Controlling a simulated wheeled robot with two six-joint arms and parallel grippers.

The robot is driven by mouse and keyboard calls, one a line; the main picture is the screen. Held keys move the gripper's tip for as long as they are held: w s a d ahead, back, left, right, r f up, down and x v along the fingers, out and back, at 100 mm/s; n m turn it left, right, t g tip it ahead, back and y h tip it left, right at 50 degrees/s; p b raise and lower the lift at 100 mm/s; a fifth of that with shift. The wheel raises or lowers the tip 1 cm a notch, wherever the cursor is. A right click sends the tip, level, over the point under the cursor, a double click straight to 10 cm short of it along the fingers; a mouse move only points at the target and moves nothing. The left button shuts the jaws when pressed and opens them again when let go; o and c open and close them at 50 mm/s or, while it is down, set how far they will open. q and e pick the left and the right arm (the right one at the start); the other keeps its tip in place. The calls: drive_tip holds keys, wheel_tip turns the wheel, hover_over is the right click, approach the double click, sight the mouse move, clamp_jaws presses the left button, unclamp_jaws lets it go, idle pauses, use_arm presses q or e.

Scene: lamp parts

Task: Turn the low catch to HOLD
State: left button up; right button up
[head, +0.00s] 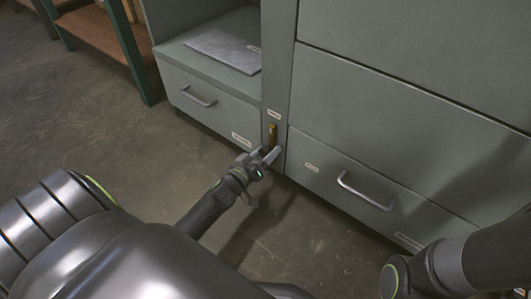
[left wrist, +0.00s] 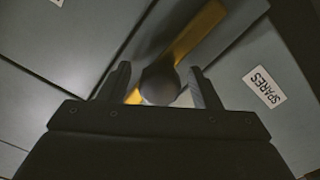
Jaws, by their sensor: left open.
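The low catch (head: 272,132) is a small brass lever on the narrow grey post between two cabinet bays. In the head view it stands nearly upright below a small label (head: 274,113), too small to read. In the left wrist view the catch (left wrist: 198,35) is a yellow bar running diagonally, with a dark round knob (left wrist: 160,86) at its lower part. My left gripper (head: 268,154) is open at the catch's lower end. Its fingers (left wrist: 158,75) lie either side of the knob; I cannot tell whether they touch it. My right gripper is out of view.
A left drawer (head: 215,108) and a right drawer (head: 350,200), both with bar handles, flank the post. A SPARES label (left wrist: 264,87) is beside the catch. A grey flat sheet (head: 222,47) lies on the left shelf. Floor (head: 90,120) is clear at left.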

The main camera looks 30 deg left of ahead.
use_arm(q)
clamp_jaws()
drive_tip(key=shift+m+p, duration=0.3)
drive_tip(key=shift+m, duration=0.5)
drive_tip(key=shift+m+p, duration=0.35)
drive_tip(key=shift+m, duration=0.75)
drive_tip(key=m+p, duration=0.1)
drive_tip(key=m, duration=0.9)
drive_tip(key=shift+a, duration=0.1)
drive_tip(key=shift+m, duration=2.2)
